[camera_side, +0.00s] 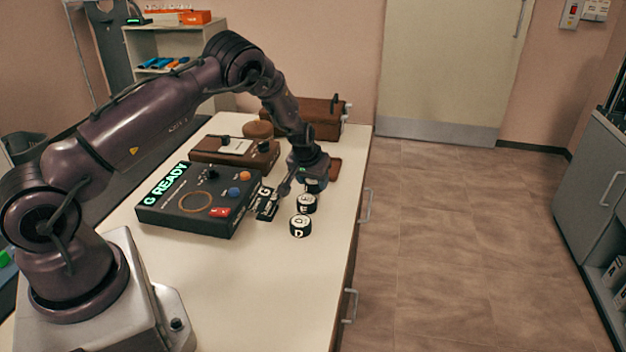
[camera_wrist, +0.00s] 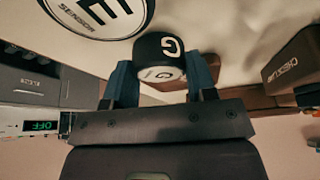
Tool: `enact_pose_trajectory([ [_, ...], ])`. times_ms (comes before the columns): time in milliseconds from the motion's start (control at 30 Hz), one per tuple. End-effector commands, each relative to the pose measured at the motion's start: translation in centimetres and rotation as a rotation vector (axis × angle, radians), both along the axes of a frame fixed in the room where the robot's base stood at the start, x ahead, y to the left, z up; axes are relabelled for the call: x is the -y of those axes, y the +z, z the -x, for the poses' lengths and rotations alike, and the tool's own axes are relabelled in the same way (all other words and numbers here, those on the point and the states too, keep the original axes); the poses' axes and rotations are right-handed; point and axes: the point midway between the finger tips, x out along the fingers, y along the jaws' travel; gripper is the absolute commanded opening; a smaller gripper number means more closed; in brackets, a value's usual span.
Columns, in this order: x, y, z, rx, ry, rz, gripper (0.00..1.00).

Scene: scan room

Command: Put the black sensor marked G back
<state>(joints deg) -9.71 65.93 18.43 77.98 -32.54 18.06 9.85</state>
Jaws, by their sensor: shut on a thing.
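The black sensor marked G (camera_wrist: 160,55) is a short black cylinder with a white face, between the two blue fingers of my gripper (camera_wrist: 160,72) in the wrist view. My gripper (camera_side: 313,176) is shut on it, at the far end of a row of sensors in the side view. My gripper mostly hides the sensor there, and I cannot tell whether it touches the table. The sensor marked E (camera_side: 307,203) stands just in front of it and shows large in the wrist view (camera_wrist: 95,12). The sensor marked D (camera_side: 300,226) stands nearer the camera.
A dark console (camera_side: 196,222) reading "G READY" has a ring, knobs and a red switch. A small black piece marked G (camera_side: 266,204) is by its right edge. Brown boxes (camera_side: 318,116) stand behind. The table's (camera_side: 265,300) front is clear; its right edge is close to the sensors.

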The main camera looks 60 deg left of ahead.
Motion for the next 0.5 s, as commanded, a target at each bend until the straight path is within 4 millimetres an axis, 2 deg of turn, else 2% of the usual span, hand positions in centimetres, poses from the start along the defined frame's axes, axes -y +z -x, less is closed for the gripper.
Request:
enact_pose_trajectory([
  [400, -0.01, -0.62, -0.02, 0.001, -0.001, -0.001, 0.22],
  [433, -0.01, -0.67, -0.02, 0.001, -0.001, -0.001, 0.54],
  [500, -0.01, -0.63, -0.02, 0.001, -0.001, -0.001, 0.7],
])
